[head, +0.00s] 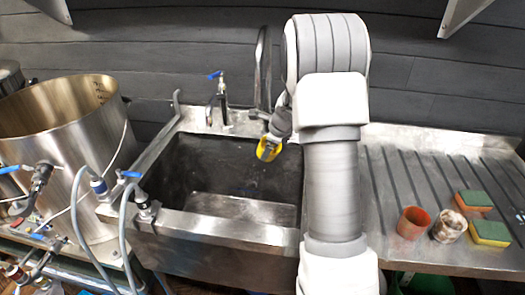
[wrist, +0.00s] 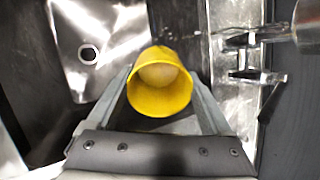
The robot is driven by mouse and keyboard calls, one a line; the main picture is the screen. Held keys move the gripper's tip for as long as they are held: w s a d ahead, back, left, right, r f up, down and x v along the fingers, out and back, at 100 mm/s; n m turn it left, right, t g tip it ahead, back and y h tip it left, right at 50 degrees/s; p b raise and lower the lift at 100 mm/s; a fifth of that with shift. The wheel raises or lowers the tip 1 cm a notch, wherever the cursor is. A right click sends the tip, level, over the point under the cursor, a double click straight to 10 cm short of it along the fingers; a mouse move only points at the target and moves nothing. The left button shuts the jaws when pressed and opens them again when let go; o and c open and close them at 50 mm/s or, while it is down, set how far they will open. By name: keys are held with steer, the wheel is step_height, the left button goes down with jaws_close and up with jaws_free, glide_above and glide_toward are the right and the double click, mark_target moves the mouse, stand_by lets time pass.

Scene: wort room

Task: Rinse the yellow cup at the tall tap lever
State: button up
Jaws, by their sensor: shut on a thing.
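The yellow cup (head: 268,149) is in my gripper (head: 274,137), over the back of the sink basin and below the tall tap (head: 263,70). In the wrist view the cup (wrist: 158,103) sits between the two fingers, with a pale round area showing on it. It looks tilted in the head view. The tall tap is partly hidden behind my arm, and I cannot make out its lever in the head view. A metal fitting with a bar-like handle (wrist: 243,41) shows at the right of the wrist view, apart from the cup. I see no water running.
The sink (head: 240,208) is empty, with a drain (wrist: 88,54). A shorter tap with a blue lever (head: 222,106) stands left of the tall one. A big steel pot (head: 75,130) is at left. An orange cup (head: 411,223), a stained cup (head: 449,227) and sponges (head: 490,232) are on the drainboard.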

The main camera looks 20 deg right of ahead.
steer(key=s+b, duration=0.3)
steer(key=s, duration=0.3)
steer(key=shift+s+d, duration=0.25)
steer(key=shift+s, duration=0.05)
stand_by(1.3)
steer(key=s+r+p, duration=0.1)
steer(key=s+r, duration=0.3)
steer(key=s, duration=0.1)
steer(key=shift+d+p, duration=0.2)
steer(key=shift+p, duration=0.2)
steer(key=shift+r, duration=0.1)
stand_by(0.5)
